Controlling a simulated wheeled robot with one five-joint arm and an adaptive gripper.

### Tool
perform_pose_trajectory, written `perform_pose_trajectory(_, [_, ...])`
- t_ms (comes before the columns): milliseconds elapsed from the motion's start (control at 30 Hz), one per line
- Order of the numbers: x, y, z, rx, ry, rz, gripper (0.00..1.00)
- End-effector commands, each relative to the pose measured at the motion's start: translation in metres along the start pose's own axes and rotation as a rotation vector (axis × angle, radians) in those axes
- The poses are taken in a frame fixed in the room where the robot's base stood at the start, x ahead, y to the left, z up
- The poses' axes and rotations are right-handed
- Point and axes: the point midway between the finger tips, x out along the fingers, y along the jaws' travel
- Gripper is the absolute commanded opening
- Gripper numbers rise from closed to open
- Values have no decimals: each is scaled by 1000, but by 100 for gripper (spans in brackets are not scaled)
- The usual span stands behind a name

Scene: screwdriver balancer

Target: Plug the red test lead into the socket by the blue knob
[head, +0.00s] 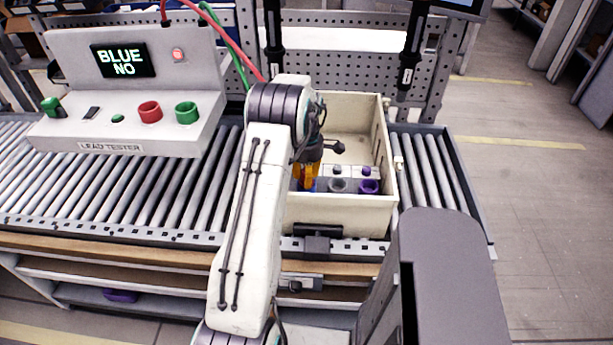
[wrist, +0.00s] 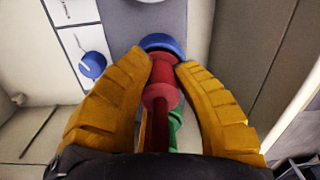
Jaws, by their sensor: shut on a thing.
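My gripper (wrist: 160,72) is shut on the red test lead's plug (wrist: 160,94), with one yellow finger on each side. The plug points at the blue-ringed socket (wrist: 160,42). Its front end is at or against the ring; I cannot tell whether it is inside. The blue knob (wrist: 92,65) is left of that socket on a white strip. In the head view my gripper (head: 306,178) is low inside the crate and largely hides the blue socket. The red lead (head: 236,52) runs up and left from behind my arm.
The cream crate (head: 388,150) sits on the roller conveyor (head: 435,172); its walls stand close around my gripper. A grey socket (head: 338,186) and a purple socket (head: 369,187) are to the right. The lead tester (head: 70,122) displays "BLUE NO". A green piece (wrist: 175,125) shows beneath the red plug.

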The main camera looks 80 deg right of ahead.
Motion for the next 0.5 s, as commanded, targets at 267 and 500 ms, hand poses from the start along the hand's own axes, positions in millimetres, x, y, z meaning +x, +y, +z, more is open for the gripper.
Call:
perform_pose_trajectory(267, [0,0,0,0,0,0,40])
perform_pose_trajectory(500, [0,0,0,0,0,0,52])
